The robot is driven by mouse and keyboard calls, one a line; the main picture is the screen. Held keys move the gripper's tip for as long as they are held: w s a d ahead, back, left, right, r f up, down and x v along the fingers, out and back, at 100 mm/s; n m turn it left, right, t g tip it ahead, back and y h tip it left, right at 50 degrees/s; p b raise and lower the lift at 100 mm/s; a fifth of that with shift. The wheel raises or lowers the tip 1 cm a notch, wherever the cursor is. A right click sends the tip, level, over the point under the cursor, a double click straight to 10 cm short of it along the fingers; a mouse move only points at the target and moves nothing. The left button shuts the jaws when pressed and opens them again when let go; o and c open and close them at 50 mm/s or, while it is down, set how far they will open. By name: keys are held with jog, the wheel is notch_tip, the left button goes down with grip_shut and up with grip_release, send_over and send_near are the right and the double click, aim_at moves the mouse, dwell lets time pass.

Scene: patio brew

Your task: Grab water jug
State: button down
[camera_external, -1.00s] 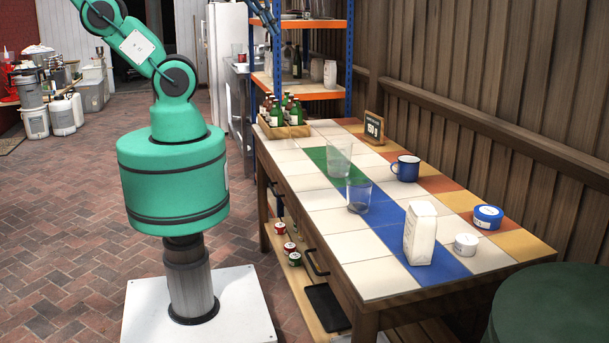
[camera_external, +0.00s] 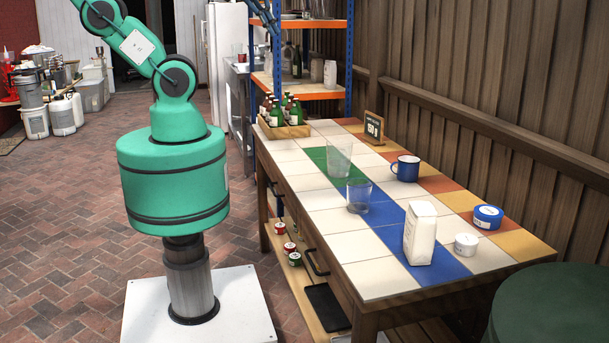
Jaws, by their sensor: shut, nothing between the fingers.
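No thing in view is clearly marked as the water jug. Two clear glass vessels stand on the tiled table: one on the green tiles (camera_external: 339,160) and one nearer on the blue tiles (camera_external: 358,196). I cannot tell whether either has a handle or spout. A whitish jug-like container (camera_external: 330,74) stands on the orange shelf behind the table. My green arm (camera_external: 172,80) rises from its white base plate and leaves the picture at the top left.
The table (camera_external: 375,280) also bears a blue mug (camera_external: 405,168), a white carton (camera_external: 420,233), a white tub (camera_external: 466,245), a blue tin (camera_external: 488,217), a bottle crate (camera_external: 284,131) and a small sign (camera_external: 374,127). A wooden wall stands behind.

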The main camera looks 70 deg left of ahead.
jog(key=c, duration=2.1)
grip_release()
jog(key=shift+w, duration=0.1)
jog(key=w+f+m+g, duration=0.1)
jog(key=w+f+g, duration=0.2)
jog(key=w+f, duration=0.5)
jog(key=w+f+g, duration=0.2)
jog(key=w+f, duration=0.2)
jog(key=w, duration=0.8)
jog(key=w+f+g, duration=0.1)
jog(key=w+f, duration=0.2)
jog(key=f, duration=0.5)
jog(key=w+f+m+g+y, duration=0.1)
jog(key=w+f+g, duration=0.1)
jog(key=f, duration=0.6)
jog(key=w+f+g, duration=0.1)
jog(key=w+f, duration=0.4)
jog(key=f, duration=0.3)
jog(key=shift+d+m+g+y+b, duration=0.3)
jog(key=shift+d+m+g, duration=0.1)
jog(key=shift+s, duration=0.1)
